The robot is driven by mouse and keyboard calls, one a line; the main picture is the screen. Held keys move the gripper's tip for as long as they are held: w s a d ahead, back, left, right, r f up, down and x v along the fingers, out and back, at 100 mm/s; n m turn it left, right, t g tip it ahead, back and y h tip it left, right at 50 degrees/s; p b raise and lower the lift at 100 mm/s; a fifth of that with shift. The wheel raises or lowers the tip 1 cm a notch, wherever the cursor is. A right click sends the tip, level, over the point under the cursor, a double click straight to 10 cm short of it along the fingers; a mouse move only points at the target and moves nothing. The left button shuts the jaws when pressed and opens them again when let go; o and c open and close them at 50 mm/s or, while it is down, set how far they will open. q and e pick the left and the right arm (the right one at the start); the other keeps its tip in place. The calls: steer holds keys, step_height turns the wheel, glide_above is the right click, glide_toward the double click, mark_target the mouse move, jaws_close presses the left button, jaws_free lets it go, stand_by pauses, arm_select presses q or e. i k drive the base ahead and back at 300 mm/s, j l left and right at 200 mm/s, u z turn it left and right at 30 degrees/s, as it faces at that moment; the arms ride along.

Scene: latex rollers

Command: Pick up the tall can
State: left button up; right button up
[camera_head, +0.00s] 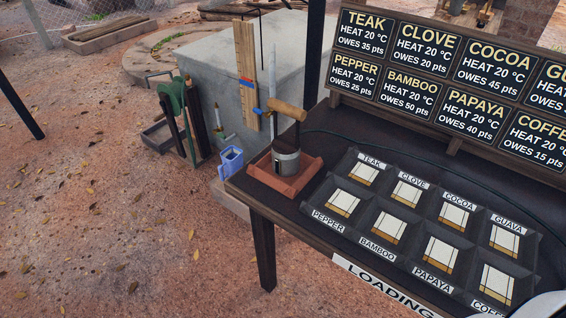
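A grey metal can-like cylinder (286,163) stands upright in a shallow terracotta tray (267,178) at the table's left corner. A dark top and a wooden cross handle (287,109) rise above it. A blue open-topped container (231,162) shows just left of the tray, beyond the table edge. I cannot tell for sure which of these is the tall can. Neither of my grippers is in view. Only a white rounded part shows at the bottom right corner, and I cannot tell what it is.
A dark table (330,135) holds labelled compartments (370,215) with pale square pieces. A scoreboard (445,75) stands behind them. A concrete block (225,75) with a wooden gauge board (246,70) and a green device (176,100) are left. Open dirt lies at lower left.

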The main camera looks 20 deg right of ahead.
mark_target(232, 158)
steer(key=z, duration=0.15)
steer(key=i+j+u, duration=0.9)
steer(key=i, duration=0.25)
steer(key=i+j+z, duration=0.15)
steer(key=i+z, duration=0.3)
steer(key=i, duration=0.3)
